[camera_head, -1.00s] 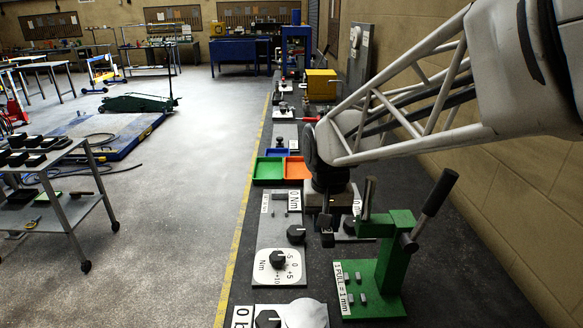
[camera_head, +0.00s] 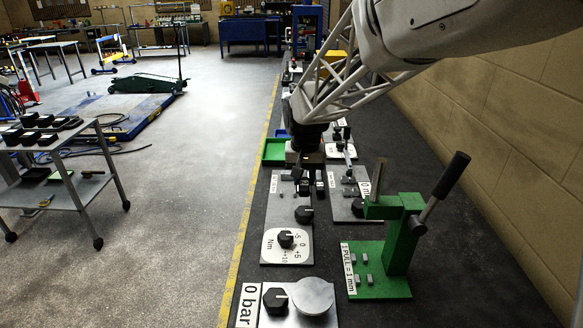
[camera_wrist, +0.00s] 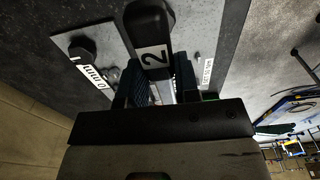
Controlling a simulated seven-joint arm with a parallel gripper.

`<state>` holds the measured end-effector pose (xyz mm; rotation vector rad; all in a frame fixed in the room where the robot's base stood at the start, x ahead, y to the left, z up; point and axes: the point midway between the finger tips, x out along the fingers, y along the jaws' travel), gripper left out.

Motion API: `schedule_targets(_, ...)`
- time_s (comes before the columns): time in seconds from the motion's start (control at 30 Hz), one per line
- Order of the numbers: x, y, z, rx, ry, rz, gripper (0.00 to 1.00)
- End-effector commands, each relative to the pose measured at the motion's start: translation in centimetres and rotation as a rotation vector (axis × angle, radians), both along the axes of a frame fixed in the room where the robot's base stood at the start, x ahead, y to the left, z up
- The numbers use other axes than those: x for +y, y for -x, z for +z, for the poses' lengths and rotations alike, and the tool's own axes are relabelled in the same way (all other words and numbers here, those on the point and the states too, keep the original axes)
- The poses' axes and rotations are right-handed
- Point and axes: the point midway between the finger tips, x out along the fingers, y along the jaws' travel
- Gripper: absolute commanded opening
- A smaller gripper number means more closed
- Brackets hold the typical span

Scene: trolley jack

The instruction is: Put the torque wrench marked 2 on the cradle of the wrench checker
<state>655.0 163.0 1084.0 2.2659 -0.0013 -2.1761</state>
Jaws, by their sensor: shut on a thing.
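The torque wrench marked 2 (camera_wrist: 152,50) shows in the wrist view as a black handle end with a white "2" label. My gripper (camera_wrist: 160,88) is shut on it; the rest of the wrench is mostly hidden behind the fingers. In the head view my gripper (camera_head: 308,187) points down over the far end of the wrench checker (camera_head: 272,215), a grey plate with a Nm dial and black knobs. Small grey blocks stand on its far part, partly hidden by my gripper. I cannot tell whether the wrench touches the cradle.
A green lever stand (camera_head: 398,245) is at the front right. A neighbouring grey plate with a knob (camera_head: 358,207) lies right of the checker. A "0 bar" plate (camera_head: 247,300) is nearest.

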Motion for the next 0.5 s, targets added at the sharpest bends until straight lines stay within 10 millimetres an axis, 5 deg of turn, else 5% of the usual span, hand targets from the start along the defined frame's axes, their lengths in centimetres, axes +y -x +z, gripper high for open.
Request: schedule_targets(0.5,4.0,-7.3,-3.3,-0.021,-0.001,0.002,0.00)
